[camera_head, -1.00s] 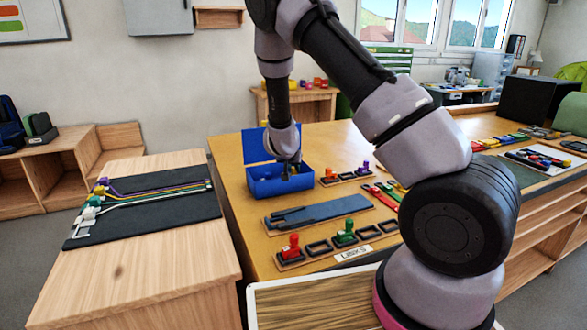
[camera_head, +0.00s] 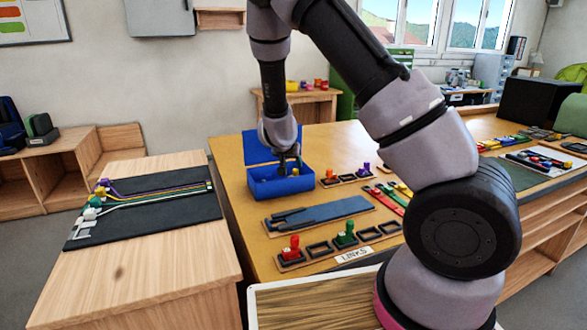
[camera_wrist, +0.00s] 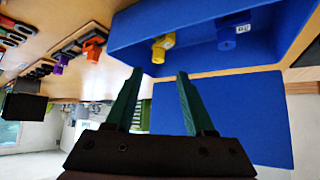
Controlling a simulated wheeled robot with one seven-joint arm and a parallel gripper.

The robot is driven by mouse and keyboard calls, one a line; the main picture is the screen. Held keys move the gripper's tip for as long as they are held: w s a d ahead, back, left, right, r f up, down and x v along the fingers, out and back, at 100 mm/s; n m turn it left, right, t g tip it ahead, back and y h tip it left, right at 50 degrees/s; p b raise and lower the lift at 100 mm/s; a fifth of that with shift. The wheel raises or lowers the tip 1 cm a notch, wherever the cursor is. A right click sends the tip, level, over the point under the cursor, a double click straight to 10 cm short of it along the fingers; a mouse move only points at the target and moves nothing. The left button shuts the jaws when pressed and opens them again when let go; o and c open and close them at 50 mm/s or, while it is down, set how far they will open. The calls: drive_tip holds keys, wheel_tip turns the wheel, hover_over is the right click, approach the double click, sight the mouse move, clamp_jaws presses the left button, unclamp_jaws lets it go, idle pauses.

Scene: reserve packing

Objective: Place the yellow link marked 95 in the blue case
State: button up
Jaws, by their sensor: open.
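The blue case (camera_head: 268,188) stands open on the wooden table, its lid (camera_head: 258,148) raised at the back. In the wrist view the case (camera_wrist: 200,30) holds a yellow link (camera_wrist: 163,46) and a blue link (camera_wrist: 235,33). The yellow link also shows as a small spot in the head view (camera_head: 294,171). Any number on it is not readable. My gripper (camera_wrist: 158,74) is open and empty, its fingers apart from the yellow link. In the head view my gripper (camera_head: 290,167) is over the case's right part.
A rack (camera_head: 317,247) with red and green links and empty slots stands in front, with a "LINKS" label (camera_head: 355,254). Another rack (camera_head: 347,179) with orange and purple links is right of the case. A blue-grey flat piece (camera_head: 320,212) lies between.

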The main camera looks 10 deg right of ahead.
drive_tip(key=s+r+y, duration=0.3)
drive_tip(key=s+r, duration=0.2)
drive_tip(key=r, duration=0.3)
drive_tip(key=s+r+g+y, duration=0.1)
drive_tip(key=s+r+y, duration=0.1)
drive_tip(key=s+r, duration=0.45)
drive_tip(key=s+r+y, duration=0.3)
drive_tip(key=s+r, duration=0.1)
drive_tip(key=r, duration=0.6)
drive_tip(key=s+d+r+h, duration=0.1)
drive_tip(key=s+d+r, duration=0.2)
drive_tip(key=s, duration=0.6)
drive_tip(key=s+d+r+h, duration=0.1)
drive_tip(key=s+d+r, duration=0.2)
drive_tip(key=s, duration=0.6)
drive_tip(key=shift+d+r+n, duration=0.3)
drive_tip(key=shift+d+r, duration=0.1)
drive_tip(key=shift+d, duration=0.45)
